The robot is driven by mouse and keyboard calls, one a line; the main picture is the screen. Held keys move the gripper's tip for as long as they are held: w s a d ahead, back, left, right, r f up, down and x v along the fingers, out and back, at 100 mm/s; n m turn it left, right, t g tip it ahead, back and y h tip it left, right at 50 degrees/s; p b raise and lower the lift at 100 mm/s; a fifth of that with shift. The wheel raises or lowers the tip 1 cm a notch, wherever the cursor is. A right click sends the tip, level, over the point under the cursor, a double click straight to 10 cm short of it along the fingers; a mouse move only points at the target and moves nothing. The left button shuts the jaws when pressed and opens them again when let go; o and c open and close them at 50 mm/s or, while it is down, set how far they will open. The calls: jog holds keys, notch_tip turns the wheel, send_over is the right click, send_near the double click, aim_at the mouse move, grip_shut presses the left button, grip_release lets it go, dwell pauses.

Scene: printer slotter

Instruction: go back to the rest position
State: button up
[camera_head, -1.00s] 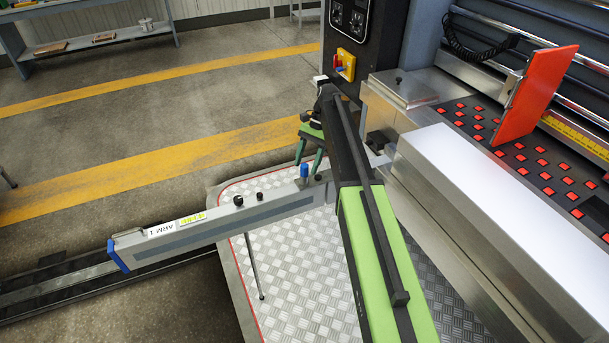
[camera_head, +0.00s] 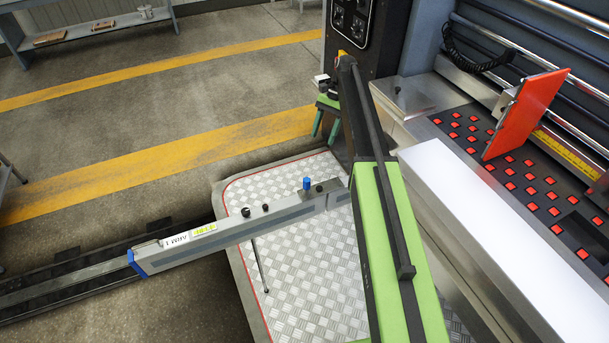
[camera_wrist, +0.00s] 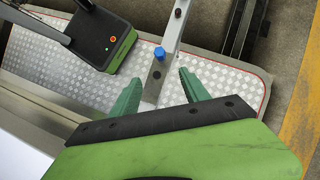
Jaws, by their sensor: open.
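My gripper (camera_head: 326,136) is partly hidden behind my own arm in the head view. Its green fingers point down near the front corner of the machine. In the wrist view my gripper (camera_wrist: 159,74) shows two green fingers spread apart with nothing between them. Beyond them is a grey metal bar (camera_wrist: 175,35) with a blue knob (camera_wrist: 160,53). The same bar (camera_head: 225,232) and knob (camera_head: 307,183) show in the head view. I cannot tell how far the fingers are from the bar.
The machine has a white feed ledge (camera_head: 460,205), a black table with several red squares (camera_head: 530,190) and an upright orange panel (camera_head: 525,112). A dark control box (camera_head: 351,40) stands behind. A chequered metal platform (camera_head: 310,260) lies below. Open floor (camera_head: 120,130) is at left.

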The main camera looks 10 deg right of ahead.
jog(key=s+a+f+n+h, duration=0.1)
jog(key=s+a, duration=0.2)
jog(key=s, duration=0.4)
jog(key=s+a+f+n+h, duration=0.1)
jog(key=s+a, duration=0.3)
jog(key=s, duration=0.4)
jog(key=s+d+f+n+t+h, duration=0.1)
jog(key=s+d+n+t+h, duration=0.1)
jog(key=s+n+t, duration=0.2)
jog(key=shift+s+d+n, duration=0.3)
jog(key=shift+s+n, duration=1.2)
jog(key=shift+s, duration=1.8)
